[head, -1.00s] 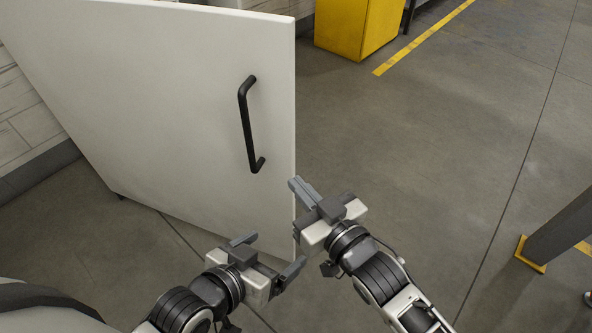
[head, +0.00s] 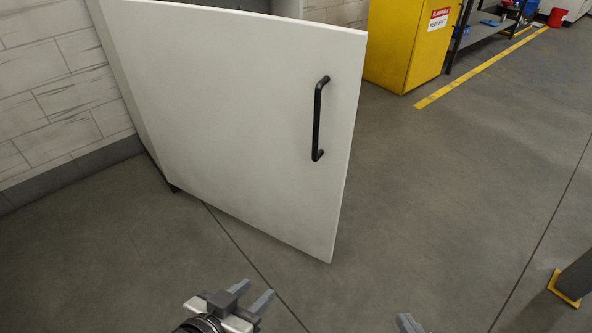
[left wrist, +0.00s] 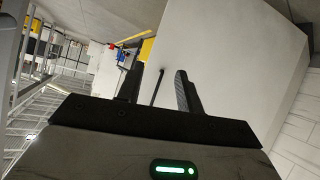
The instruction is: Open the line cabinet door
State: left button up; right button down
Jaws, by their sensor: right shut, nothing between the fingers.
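The white cabinet door (head: 230,110) stands ajar in the head view, with a dark strip of opening showing behind its top edge. Its black upright bar handle (head: 318,118) is near the right edge. My left gripper (head: 256,291) is open and empty at the bottom, in front of the door and apart from it. My right gripper (head: 408,322) shows only its finger ends at the bottom edge, shut and clear of the door. In the left wrist view, the open fingers of my left gripper (left wrist: 159,70) point toward the door (left wrist: 215,50), with the dark handle (left wrist: 157,88) seen between them.
A yellow cabinet (head: 405,45) with a warning sign stands behind the door to the right, beside a dark shelf rack (head: 480,30). A dark post (head: 575,278) with a yellow foot is at the right edge. The floor (head: 440,210) between is clear.

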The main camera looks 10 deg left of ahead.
aim_at(250, 116)
jog(key=u, duration=0.4)
jog(key=k, duration=0.35)
jog(key=z, duration=1)
jog(key=i, duration=0.85)
jog(key=u, duration=0.5)
jog(key=i, duration=0.75)
jog(key=u, duration=0.65)
